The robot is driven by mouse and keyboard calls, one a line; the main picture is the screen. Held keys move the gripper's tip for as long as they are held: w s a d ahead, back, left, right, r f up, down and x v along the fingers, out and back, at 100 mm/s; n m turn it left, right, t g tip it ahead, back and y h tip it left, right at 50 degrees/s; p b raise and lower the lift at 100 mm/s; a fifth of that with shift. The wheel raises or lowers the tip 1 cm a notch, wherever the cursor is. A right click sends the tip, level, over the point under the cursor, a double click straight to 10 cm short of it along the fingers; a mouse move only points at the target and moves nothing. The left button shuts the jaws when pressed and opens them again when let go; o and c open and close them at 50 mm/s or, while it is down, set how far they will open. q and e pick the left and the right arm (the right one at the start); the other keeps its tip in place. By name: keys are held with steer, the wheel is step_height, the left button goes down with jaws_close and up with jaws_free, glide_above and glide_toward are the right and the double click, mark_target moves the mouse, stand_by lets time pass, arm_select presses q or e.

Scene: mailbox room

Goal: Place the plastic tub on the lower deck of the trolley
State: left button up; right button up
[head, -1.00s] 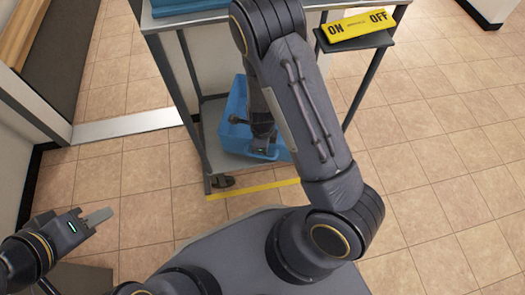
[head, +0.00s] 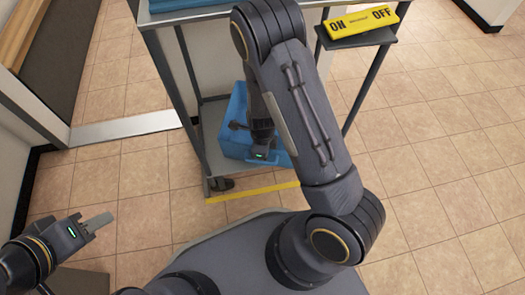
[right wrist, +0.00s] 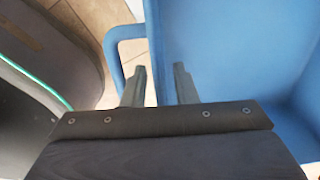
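The blue plastic tub (head: 235,140) is at the lower deck (head: 222,164) of the trolley in the head view, between its legs. It looks to rest on the deck, but my right arm hides part of it. My right gripper (head: 260,157) is at the tub's near side. In the right wrist view its two fingers (right wrist: 159,85) stand apart, with the tub's edge between them; the right finger is over the blue wall (right wrist: 230,50). A blue loop handle (right wrist: 112,50) is beside the left finger. My left gripper (head: 98,222) is far from the trolley, at lower left; its opening is unclear.
The trolley's upper deck (head: 180,16) carries another blue object at the top edge. A yellow ON/OFF sign (head: 362,21) sits on a side shelf. A yellow floor strip (head: 255,193) lies before the trolley. Tiled floor at right is clear; a wall stands at left.

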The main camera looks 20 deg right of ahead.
step_height(320, 180, up, 12)
steer(key=p, duration=0.6)
steer(key=shift+s+a+p, duration=0.15)
steer(key=shift+s+p, duration=0.05)
steer(key=shift+p, duration=0.2)
